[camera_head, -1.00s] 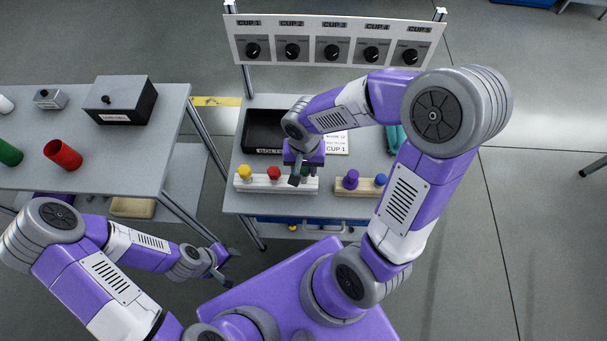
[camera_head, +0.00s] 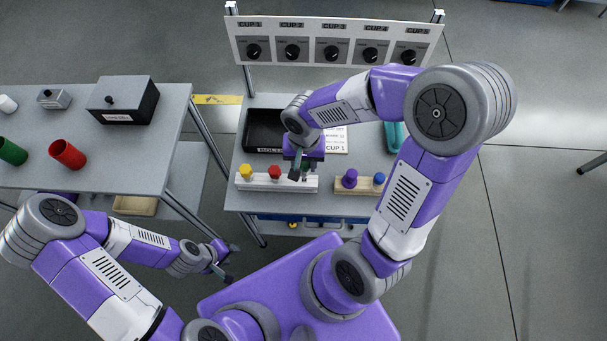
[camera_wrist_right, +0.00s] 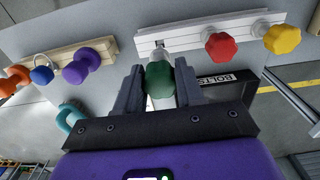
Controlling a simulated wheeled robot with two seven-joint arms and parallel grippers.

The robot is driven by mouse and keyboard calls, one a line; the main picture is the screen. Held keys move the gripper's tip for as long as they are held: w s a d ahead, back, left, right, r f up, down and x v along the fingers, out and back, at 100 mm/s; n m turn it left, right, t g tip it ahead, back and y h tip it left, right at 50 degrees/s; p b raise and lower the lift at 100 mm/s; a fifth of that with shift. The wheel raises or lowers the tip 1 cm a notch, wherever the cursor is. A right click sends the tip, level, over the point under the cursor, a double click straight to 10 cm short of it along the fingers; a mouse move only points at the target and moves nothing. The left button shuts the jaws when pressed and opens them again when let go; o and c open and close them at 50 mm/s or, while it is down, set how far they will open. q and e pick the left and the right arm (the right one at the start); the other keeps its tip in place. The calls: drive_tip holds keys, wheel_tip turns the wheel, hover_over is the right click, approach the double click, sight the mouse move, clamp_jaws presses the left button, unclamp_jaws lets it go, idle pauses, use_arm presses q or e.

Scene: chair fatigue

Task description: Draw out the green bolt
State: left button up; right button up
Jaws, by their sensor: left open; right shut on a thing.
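The green bolt (camera_wrist_right: 159,80) shows in the right wrist view, its knob between the two fingers of my right gripper (camera_wrist_right: 159,92), which is shut on it. A pale collar or shank shows just beyond the knob, at the white rail (camera_wrist_right: 210,32). I cannot tell how much of the shank sits in the rail. In the head view my right gripper (camera_head: 298,172) is over the right part of the white rail (camera_head: 260,187) and hides the green bolt. My left gripper (camera_head: 228,262) is open and empty, low over the floor beside my base.
A red bolt (camera_head: 274,173) and a yellow bolt (camera_head: 246,171) stand in the same rail. A wooden rail (camera_head: 350,191) with purple and blue knobs is to the right. A black bolts tray (camera_head: 262,117) lies behind. A panel of dials (camera_head: 332,43) stands at the back.

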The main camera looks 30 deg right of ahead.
drive_tip(key=shift+r, duration=0.15)
drive_tip(key=shift+r+p, duration=1.6)
drive_tip(key=shift+r, duration=0.3)
